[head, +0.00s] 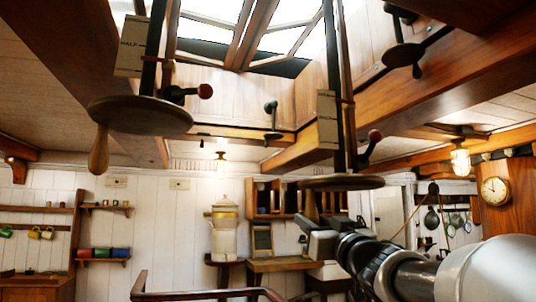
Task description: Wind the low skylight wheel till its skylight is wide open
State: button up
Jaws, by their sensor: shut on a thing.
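Two flat round wheels hang on dark upright rods below the skylight. The lower one in the picture, the right wheel (343,183), has a short wooden handle (312,206) under its left side. My gripper (310,222) is shut on that handle, just below the wheel; the fingers partly hide its lower end. The left wheel (139,115) hangs higher, with its own handle (98,151) free. A marked card (327,118) stands beside the right rod, with a red band on the rod near it. Skylight panes (290,38) show at the top; how far each is open, I cannot tell.
Red-knobbed levers (372,137) sit beside both rods. Dark brackets (404,55) hang from the beam at upper right. A wooden rail (205,294) crosses the bottom. A white urn (224,232) and a desk (280,264) stand at the back wall.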

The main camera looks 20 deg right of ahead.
aim_at(315, 210)
jog(key=s+r, duration=0.1)
jog(key=s, duration=0.2)
jog(key=shift+d+r, duration=0.15)
jog(key=shift+r, duration=0.25)
jog(key=s+d+p, duration=0.1)
jog(key=s, duration=0.1)
jog(key=s+d+p, duration=0.1)
jog(key=s+d, duration=0.1)
jog(key=shift+s+f, duration=0.1)
jog(key=shift+f, duration=0.05)
jog(key=shift+s+d+f, duration=0.15)
jog(key=shift+d+f, duration=0.05)
jog(key=shift+f, duration=0.1)
